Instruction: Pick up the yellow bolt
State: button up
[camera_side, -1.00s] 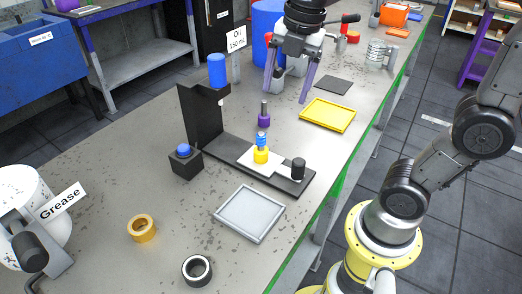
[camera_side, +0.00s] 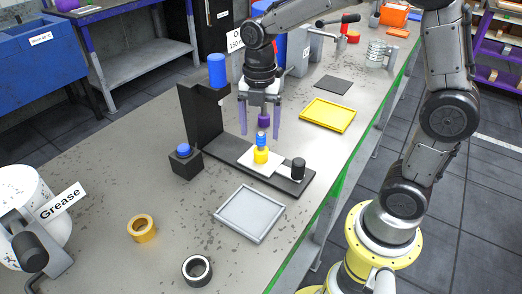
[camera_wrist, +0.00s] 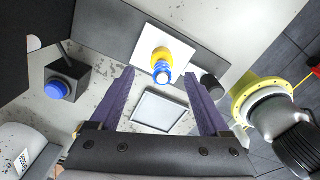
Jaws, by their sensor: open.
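The yellow bolt (camera_side: 261,156) stands upright on a white plate (camera_side: 247,162) on the black fixture, with a blue ribbed part (camera_side: 262,138) on top of it. In the wrist view, the yellow bolt (camera_wrist: 176,49) and the blue part (camera_wrist: 162,72) show just beyond my fingertips. My gripper (camera_side: 259,129) is open and empty, pointing down, with its purple fingers above and slightly behind the bolt in the side view.
The black fixture's upright wall (camera_side: 203,125) stands left of my gripper. A black box with a blue button (camera_side: 185,163), a black cylinder (camera_side: 298,168) and a grey tray (camera_side: 249,214) are nearby. A yellow tray (camera_side: 328,114) lies at the right. The front of the table has free room.

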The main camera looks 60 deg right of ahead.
aim_at(261, 149)
jog(key=shift+s+f, duration=0.2)
jog(key=shift+f, duration=2.5)
jog(key=shift+c, duration=0.3)
grip_shut()
jog(key=shift+r, duration=0.1)
